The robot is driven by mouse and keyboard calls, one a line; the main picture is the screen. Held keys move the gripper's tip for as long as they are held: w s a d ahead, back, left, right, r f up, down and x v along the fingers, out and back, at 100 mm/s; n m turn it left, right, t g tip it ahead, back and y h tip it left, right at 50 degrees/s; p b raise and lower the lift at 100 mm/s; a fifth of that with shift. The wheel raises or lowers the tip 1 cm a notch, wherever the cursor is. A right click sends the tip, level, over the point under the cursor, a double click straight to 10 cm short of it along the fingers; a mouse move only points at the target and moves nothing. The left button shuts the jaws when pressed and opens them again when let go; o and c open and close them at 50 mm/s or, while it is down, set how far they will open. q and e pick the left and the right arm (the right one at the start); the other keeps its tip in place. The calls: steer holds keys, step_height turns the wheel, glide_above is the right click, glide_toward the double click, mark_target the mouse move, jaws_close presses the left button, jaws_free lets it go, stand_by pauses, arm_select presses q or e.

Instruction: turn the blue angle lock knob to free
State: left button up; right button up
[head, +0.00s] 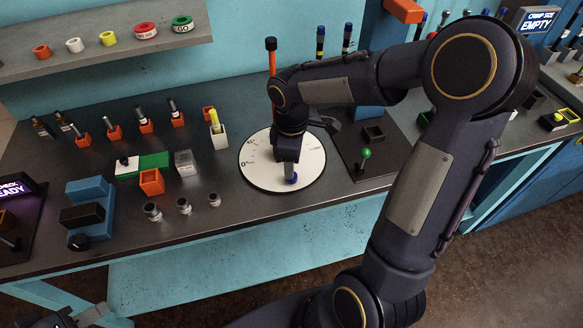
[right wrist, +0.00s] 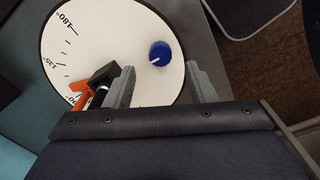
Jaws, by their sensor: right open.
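The blue knob (right wrist: 160,53) sits on a round white dial plate (right wrist: 90,35) with printed angle marks. A short white mark on the knob points to the lower left in the right wrist view. In the head view the knob (head: 291,180) shows at the near part of the dial (head: 258,178). My right gripper (right wrist: 160,75) is open, one finger either side of the knob in that view; I cannot tell whether either touches it. An orange and black part (right wrist: 92,88) lies beside the left finger. My left gripper (head: 88,316) is at the bottom left, its jaws unclear.
A green-topped lever (head: 364,154) stands on a dark panel right of the dial. An orange box (head: 151,182), small metal fittings (head: 184,205) and a blue block (head: 90,205) stand to the left. A shelf (head: 100,57) with tape rolls is at the back left.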

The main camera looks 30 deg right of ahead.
step_height(320, 180, up, 3)
steer(key=shift+f, duration=0.1)
stand_by(0.5)
steer(key=shift+s+r, duration=0.15)
steer(key=shift+r, duration=0.1)
steer(key=s+a+r+m+t+y, duration=0.2)
steer(key=s+m, duration=0.4)
steer(key=s, duration=0.2)
steer(key=s+a+r+m+t+y, duration=0.1)
steer(key=s+a+r+m+t, duration=0.1)
steer(key=s+m, duration=0.4)
steer(key=s+t, duration=0.1)
steer(key=s, duration=0.2)
steer(key=shift+a+r+t+y, duration=0.15)
steer(key=shift+t+y, duration=0.15)
steer(key=shift+y, duration=0.1)
